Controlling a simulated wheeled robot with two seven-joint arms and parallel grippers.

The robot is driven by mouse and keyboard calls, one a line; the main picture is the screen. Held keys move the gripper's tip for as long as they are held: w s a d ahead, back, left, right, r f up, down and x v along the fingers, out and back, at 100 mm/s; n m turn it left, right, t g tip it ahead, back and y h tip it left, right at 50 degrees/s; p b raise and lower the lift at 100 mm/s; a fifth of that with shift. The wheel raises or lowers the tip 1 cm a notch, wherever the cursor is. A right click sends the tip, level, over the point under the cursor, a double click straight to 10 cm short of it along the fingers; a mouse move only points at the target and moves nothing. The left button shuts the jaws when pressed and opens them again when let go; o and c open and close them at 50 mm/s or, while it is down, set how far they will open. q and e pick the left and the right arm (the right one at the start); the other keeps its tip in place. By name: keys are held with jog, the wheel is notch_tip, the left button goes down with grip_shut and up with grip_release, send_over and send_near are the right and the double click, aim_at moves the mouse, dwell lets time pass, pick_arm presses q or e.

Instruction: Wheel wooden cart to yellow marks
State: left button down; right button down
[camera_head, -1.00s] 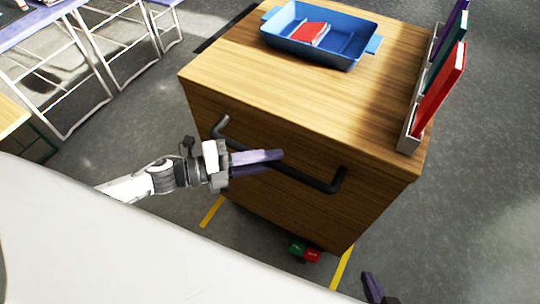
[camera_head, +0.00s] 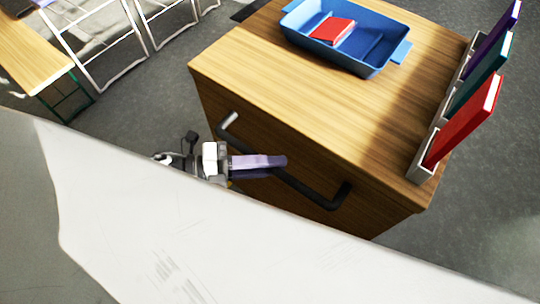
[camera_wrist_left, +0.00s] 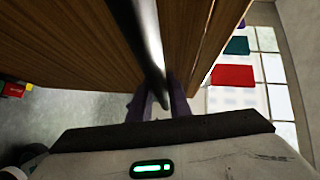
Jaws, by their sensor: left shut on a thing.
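The wooden cart (camera_head: 300,85) stands at the centre right of the head view, with its dark bar handle (camera_head: 318,196) on the side facing me. My left gripper (camera_head: 280,163) is shut on this handle near its middle. In the left wrist view, the handle (camera_wrist_left: 150,45) runs between the two purple fingers (camera_wrist_left: 160,95), alongside the cart's wooden face (camera_wrist_left: 80,45). The yellow floor marks are hidden behind my white body in the head view. My right gripper is not in view.
A blue tray (camera_head: 385,60) with a red book (camera_head: 333,31) sits on the cart top. Upright books (camera_head: 465,120) stand in a rack along its right edge. Tables with white folding frames (camera_head: 95,45) stand upper left. Red and green blocks (camera_wrist_left: 14,90) lie on the floor.

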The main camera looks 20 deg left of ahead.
pick_arm(q)
jog(key=shift+s+a, duration=0.1)
jog(key=shift+s, duration=0.05)
jog(key=c, duration=1.7)
grip_release()
jog(key=shift+o, duration=0.2)
jog(key=v, duration=1)
jog(key=shift+s+a, duration=0.1)
jog(key=shift+s, duration=0.05)
